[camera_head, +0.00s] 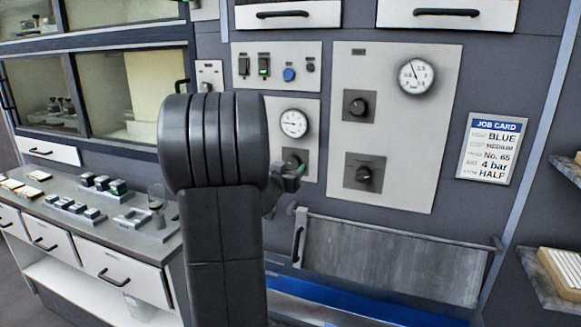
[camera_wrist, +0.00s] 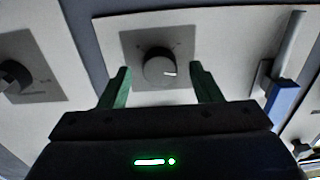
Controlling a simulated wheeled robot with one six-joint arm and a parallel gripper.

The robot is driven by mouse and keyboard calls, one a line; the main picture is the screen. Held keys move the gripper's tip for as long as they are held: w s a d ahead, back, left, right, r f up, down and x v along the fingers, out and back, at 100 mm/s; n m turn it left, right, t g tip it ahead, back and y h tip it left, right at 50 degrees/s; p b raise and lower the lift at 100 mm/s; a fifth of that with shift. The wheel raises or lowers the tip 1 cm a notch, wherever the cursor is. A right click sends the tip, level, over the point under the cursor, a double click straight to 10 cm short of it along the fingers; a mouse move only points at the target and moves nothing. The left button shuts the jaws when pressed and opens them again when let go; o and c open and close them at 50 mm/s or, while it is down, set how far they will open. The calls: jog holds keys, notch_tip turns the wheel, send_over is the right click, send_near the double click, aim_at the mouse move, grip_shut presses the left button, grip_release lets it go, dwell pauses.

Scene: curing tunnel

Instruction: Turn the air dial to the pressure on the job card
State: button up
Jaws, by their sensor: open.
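The job card (camera_head: 492,148) on the right wall shows BLUE, MEDIUM, No. 65, 4 bar and HALF. A round white gauge (camera_head: 294,123) sits on the narrow panel, its needle pointing roughly left. A dark knob on a grey plate (camera_head: 291,156) is below it, partly hidden by my gripper (camera_head: 290,177). The fingers are apart, and contact with the knob cannot be told. The knob labels are too small to read.
The wide panel to the right holds a larger gauge (camera_head: 416,77), an upper knob (camera_head: 357,106) and a lower knob (camera_head: 364,175). Switches and a blue button (camera_head: 289,74) are above. A grey hinged flap (camera_head: 395,262) lies below. A counter (camera_head: 115,215) with small blocks is at left.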

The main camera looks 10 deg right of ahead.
jog(key=shift+w+d, duration=0.35)
jog(key=shift+w, duration=0.15)
jog(key=c, duration=1)
